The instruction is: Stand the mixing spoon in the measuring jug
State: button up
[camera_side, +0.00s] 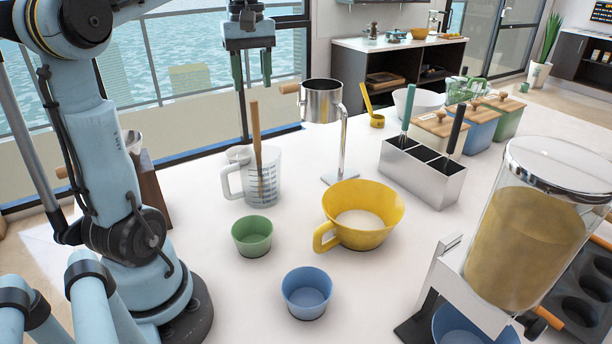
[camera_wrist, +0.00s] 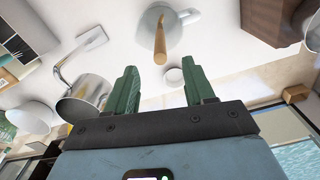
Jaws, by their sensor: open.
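The measuring jug (camera_side: 262,182) is clear with a white handle and stands upright on the white counter. The mixing spoon (camera_side: 256,135) is wooden and stands in the jug, its handle rising above the rim with a slight tilt. The jug (camera_wrist: 172,22) and spoon (camera_wrist: 160,42) also show in the wrist view, beyond my fingers. My gripper (camera_side: 253,86) is open and empty, with green fingers pointing down, above the spoon and apart from it. In the wrist view my gripper (camera_wrist: 160,85) has nothing between its fingers. The spoon's lower end shows only faintly through the jug wall.
A metal pot on a stand (camera_side: 321,101) is right of the jug. A yellow bowl (camera_side: 390,208), green cup (camera_side: 252,236) and blue cup (camera_side: 307,292) stand in front. A steel utensil holder (camera_side: 420,178) and a grain dispenser (camera_side: 525,220) are at right.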

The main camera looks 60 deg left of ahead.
notch_tip(320, 180, up, 7)
dwell(0.4)
jog(key=shift+d, duration=0.1)
dwell(0.6)
jog(key=d+f+m+t, duration=0.7)
jog(key=d+f+m, duration=0.8)
jog(key=d+f, duration=0.6)
jog(key=shift+d+m, duration=0.4)
jog(key=shift+d, duration=0.15)
